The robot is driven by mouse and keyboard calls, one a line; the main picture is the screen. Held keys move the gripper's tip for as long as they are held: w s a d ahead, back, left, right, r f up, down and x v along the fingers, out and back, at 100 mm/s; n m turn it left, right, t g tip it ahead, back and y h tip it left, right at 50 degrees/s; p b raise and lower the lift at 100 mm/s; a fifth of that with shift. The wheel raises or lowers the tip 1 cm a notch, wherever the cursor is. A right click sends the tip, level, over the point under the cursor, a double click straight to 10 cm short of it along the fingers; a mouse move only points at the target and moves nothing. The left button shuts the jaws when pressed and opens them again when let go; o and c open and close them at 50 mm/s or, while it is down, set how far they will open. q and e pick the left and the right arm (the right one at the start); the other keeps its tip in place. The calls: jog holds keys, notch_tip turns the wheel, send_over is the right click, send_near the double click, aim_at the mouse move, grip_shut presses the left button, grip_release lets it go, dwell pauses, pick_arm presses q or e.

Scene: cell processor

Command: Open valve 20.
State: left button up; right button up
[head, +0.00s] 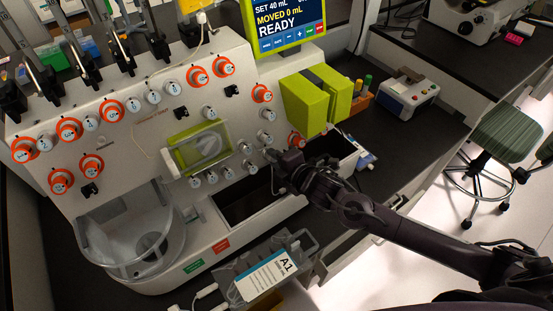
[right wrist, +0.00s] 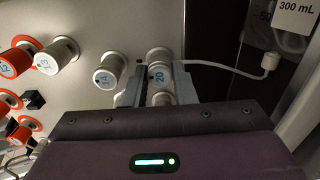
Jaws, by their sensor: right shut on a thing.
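Valve 20 (right wrist: 157,76), a white round knob marked "20", sits between the two fingers of my right gripper (right wrist: 158,88) in the right wrist view. The fingers are shut on its sides. In the head view my right gripper (head: 272,158) reaches the right end of the lower valve rows on the white machine (head: 130,140). It hides valve 20 there. How far the knob is turned is hard to tell. My left gripper is not in view.
White valve 14 (right wrist: 107,74) is close on the left of the fingers. Orange-ringed valves (head: 297,140) and a green-framed window (head: 200,147) are nearby. A thin white tube (right wrist: 225,68) runs to the right from behind the gripper. A clear vessel (head: 135,240) stands at lower left.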

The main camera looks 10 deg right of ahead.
jog(key=o, duration=1)
jog(key=b+v, duration=0.1)
jog(key=v, duration=0.6)
jog(key=shift+s+b, duration=0.35)
jog(key=shift+d+r, duration=0.1)
